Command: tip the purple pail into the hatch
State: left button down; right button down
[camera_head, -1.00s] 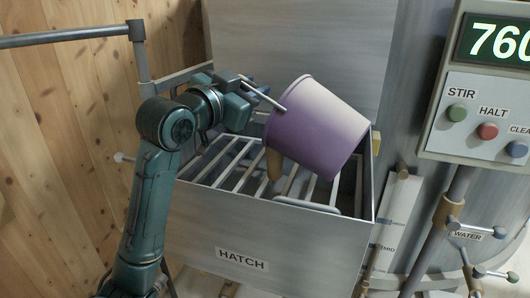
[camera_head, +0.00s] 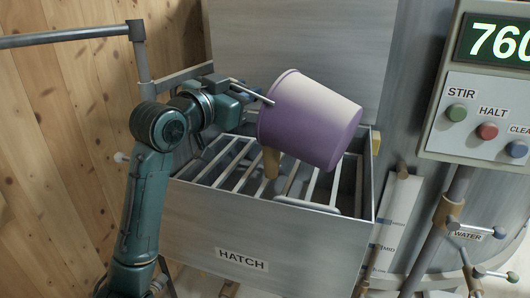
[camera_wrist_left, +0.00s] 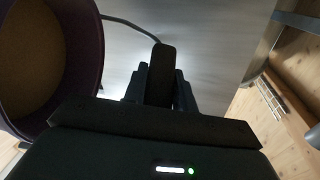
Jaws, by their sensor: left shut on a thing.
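The purple pail (camera_head: 310,120) hangs tilted above the hatch (camera_head: 265,225), its rim towards the left. A tan stream of feed (camera_head: 271,163) shows below the rim, down at the hatch's grate. My left gripper (camera_head: 246,92) is shut on the pail's thin grey handle, left of the pail. In the left wrist view the pail (camera_wrist_left: 97,70) is at the left edge, with brown feed (camera_wrist_left: 30,50) inside. The handle (camera_wrist_left: 132,27) runs from it to my fingers (camera_wrist_left: 160,80). How much feed is left cannot be told. My right gripper is not in view.
The raised hatch lid (camera_head: 300,35) stands behind the pail. A control panel (camera_head: 480,110) with buttons and a display is at the right, above water valves (camera_head: 465,235). A grey rail (camera_head: 65,38) and a wooden wall (camera_head: 50,130) are at the left.

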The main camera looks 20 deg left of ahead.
pick_arm(q)
jog(key=shift+a, duration=0.2)
jog(key=shift+w+a+n, duration=0.1)
jog(key=shift+a+n, duration=0.2)
jog(key=shift+w+a+f+n, duration=0.2)
jog(key=shift+a+f+n, duration=0.45)
jog(key=shift+n, duration=0.25)
jog(key=shift+w+a+f+n, duration=0.15)
jog(key=shift+a+f+n, duration=0.25)
jog(key=shift+f+n, duration=0.45)
dwell(0.4)
jog(key=shift+w+a+f+n, duration=0.1)
jog(key=shift+a+f+n, duration=0.25)
jog(key=shift+f+n, duration=0.45)
jog(key=shift+w+a+f+n, duration=0.1)
jog(key=shift+a+f+n, duration=0.2)
jog(key=shift+f+n, duration=0.5)
dwell(0.6)
jog(key=shift+a+r+n, duration=0.15)
jog(key=shift+n, duration=0.8)
dwell(1.0)
